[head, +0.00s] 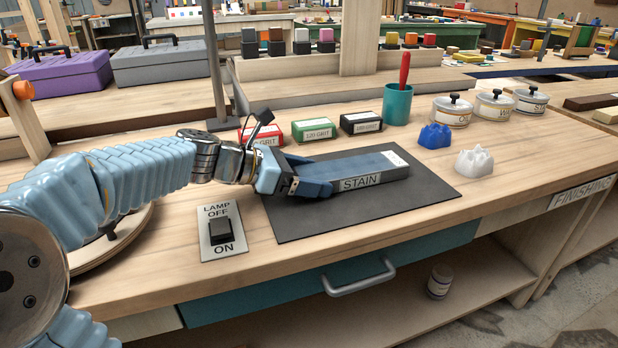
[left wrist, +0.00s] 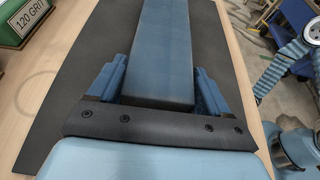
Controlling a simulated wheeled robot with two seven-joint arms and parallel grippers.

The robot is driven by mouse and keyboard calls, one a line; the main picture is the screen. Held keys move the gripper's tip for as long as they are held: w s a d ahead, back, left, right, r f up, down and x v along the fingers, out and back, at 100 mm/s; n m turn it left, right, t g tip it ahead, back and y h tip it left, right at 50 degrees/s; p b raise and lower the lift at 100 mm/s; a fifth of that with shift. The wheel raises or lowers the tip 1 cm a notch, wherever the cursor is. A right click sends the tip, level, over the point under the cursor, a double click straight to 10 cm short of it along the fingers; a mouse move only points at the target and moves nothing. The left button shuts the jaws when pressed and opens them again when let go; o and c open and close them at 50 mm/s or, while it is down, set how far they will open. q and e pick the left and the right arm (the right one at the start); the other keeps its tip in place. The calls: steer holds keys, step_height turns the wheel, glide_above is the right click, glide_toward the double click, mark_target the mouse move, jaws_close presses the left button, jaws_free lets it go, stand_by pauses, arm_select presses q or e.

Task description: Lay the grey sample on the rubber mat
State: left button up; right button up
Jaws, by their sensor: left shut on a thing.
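The sample (head: 362,172) is a long blue-grey bar marked STAIN, with a pale far end. It lies level over the dark rubber mat (head: 428,196), within its outline; whether it touches the mat or hangs just above it I cannot tell. My left gripper (head: 314,182) is shut on the sample's near left end. In the left wrist view the sample (left wrist: 166,45) sits between the two blue fingers of the gripper (left wrist: 162,88), with the mat (left wrist: 82,70) beneath. My right gripper is not in view.
Behind the mat stand a green grit block (head: 313,130), a black one (head: 361,122) and a teal cup (head: 396,104). Blue (head: 435,135) and white (head: 474,161) lumps and lidded tins (head: 452,110) are to the right. A lamp switch plate (head: 222,231) lies left of the mat.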

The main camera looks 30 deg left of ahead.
arm_select(q)
steer(key=o, duration=1.1)
steer(key=shift+o, duration=0.2)
steer(key=shift+s+a+r, duration=0.1)
steer(key=shift+r, duration=0.05)
steer(key=v, duration=1.1)
steer(key=shift+s+a+r+p, duration=0.15)
steer(key=shift+s+a+p, duration=0.05)
steer(key=shift+s+p, duration=0.1)
